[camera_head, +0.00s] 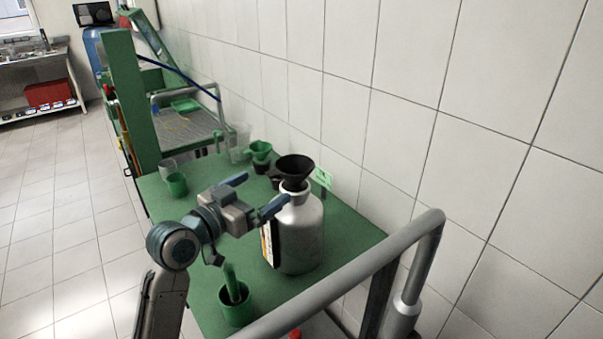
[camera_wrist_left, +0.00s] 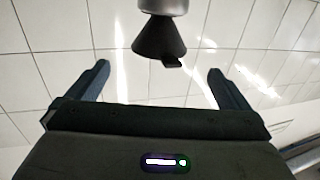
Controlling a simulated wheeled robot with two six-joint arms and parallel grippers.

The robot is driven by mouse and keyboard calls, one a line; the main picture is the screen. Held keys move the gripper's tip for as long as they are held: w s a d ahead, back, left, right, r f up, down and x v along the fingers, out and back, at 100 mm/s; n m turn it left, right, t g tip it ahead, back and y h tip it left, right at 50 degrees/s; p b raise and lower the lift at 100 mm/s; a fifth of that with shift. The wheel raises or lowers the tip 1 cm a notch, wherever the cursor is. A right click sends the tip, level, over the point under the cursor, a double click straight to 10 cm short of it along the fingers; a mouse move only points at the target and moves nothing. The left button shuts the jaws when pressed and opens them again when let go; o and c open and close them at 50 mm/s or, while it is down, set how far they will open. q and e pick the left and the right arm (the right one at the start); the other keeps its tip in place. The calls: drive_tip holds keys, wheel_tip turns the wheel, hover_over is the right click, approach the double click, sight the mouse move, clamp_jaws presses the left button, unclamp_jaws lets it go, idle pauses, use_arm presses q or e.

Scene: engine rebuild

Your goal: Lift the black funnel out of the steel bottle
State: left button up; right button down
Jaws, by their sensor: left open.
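The black funnel (camera_head: 295,170) sits upright in the neck of the steel bottle (camera_head: 297,232), which stands on the green table top. My left gripper (camera_head: 256,194) is open and empty, with its fingers apart beside the bottle's upper part, to the left of the funnel in the head view. In the left wrist view the funnel (camera_wrist_left: 158,40) shows upside down, ahead of and between the two open fingers (camera_wrist_left: 159,82), with the bottle's neck (camera_wrist_left: 163,6) at the top edge. The fingers do not appear to touch the funnel. My right gripper is not in view.
A green cup (camera_head: 237,304) with a green tool in it stands near the front. Green cups (camera_head: 177,184) and a green funnel (camera_head: 260,150) stand at the back. A grey rail (camera_head: 345,284) crosses the front right, and a tiled wall (camera_head: 420,150) rises behind the table.

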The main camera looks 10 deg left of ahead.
sight(281, 173)
use_arm(q)
drive_tip(key=x, duration=0.1)
drive_tip(key=p+x, duration=0.1)
drive_tip(key=x, duration=0.1)
drive_tip(key=shift+r, duration=0.25)
drive_tip(key=shift+w+d, duration=0.2)
drive_tip(key=p+x, duration=0.3)
drive_tip(key=x, duration=0.2)
drive_tip(key=shift+r, duration=0.15)
drive_tip(key=shift+w+d, duration=0.1)
drive_tip(key=shift+w, duration=0.1)
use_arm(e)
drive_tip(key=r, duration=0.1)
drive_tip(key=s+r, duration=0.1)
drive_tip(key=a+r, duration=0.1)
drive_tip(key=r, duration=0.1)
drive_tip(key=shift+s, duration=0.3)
use_arm(q)
drive_tip(key=c, duration=0.9)
drive_tip(key=shift+c, duration=0.6)
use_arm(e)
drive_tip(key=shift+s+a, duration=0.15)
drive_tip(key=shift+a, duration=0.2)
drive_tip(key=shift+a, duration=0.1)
